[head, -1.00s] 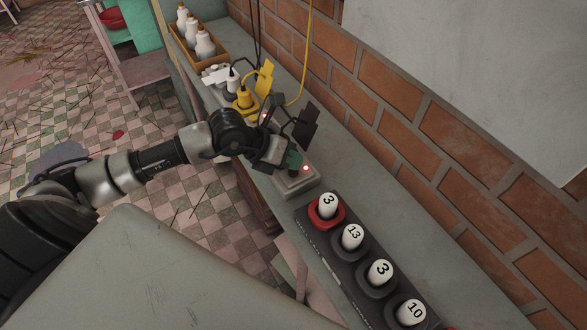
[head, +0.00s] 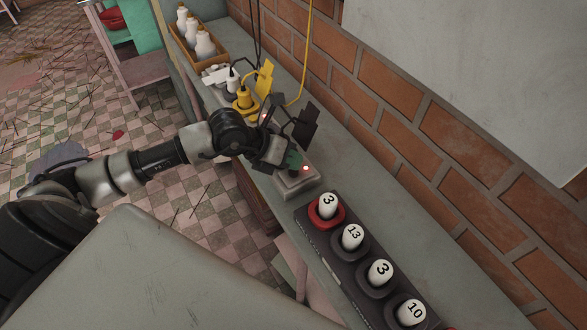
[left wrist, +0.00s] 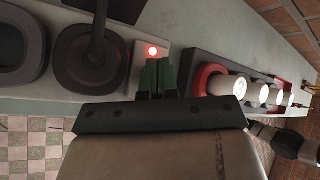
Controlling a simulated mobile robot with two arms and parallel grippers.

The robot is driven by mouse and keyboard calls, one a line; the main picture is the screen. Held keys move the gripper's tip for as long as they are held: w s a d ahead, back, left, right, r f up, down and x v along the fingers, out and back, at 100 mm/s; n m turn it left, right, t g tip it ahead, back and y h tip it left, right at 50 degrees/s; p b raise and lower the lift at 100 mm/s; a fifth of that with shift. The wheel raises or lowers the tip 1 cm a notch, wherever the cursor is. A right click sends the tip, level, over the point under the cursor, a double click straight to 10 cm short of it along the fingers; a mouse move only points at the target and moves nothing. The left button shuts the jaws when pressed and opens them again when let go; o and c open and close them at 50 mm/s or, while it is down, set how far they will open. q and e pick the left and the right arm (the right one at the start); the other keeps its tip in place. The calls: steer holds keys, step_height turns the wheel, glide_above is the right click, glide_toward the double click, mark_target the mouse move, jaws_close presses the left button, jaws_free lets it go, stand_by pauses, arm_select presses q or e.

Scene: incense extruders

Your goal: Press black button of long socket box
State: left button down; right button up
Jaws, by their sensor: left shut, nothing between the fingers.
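The long socket box (head: 296,186) is a pale grey box on the narrow counter, partly hidden under my left gripper. A lit red light shows on its near end, and also in the left wrist view on the box (left wrist: 141,74). Dark plugs (left wrist: 92,60) sit on the box. My left gripper (head: 293,160) is over the near end of the box, beside the red light. Its green fingertips (left wrist: 157,68) are closed together with nothing between them. I cannot make out the black button; the fingers may cover it.
A dark rack (head: 330,262) with several numbered white-topped pieces stands just nearer on the counter. A yellow plug (head: 245,99) and a wooden tray (head: 221,67) of white bottles are farther back. A brick wall (head: 400,120) borders the counter on the right.

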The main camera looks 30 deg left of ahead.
arm_select(q)
steer(key=shift+f, duration=0.1)
steer(key=shift+f+b, duration=0.35)
stand_by(0.5)
steer(key=shift+r+p, duration=0.35)
steer(key=shift+r, duration=0.1)
step_height(320, 180, up, 6)
steer(key=p, duration=0.4)
steer(key=shift+r+p, duration=0.1)
steer(key=shift+p, duration=0.2)
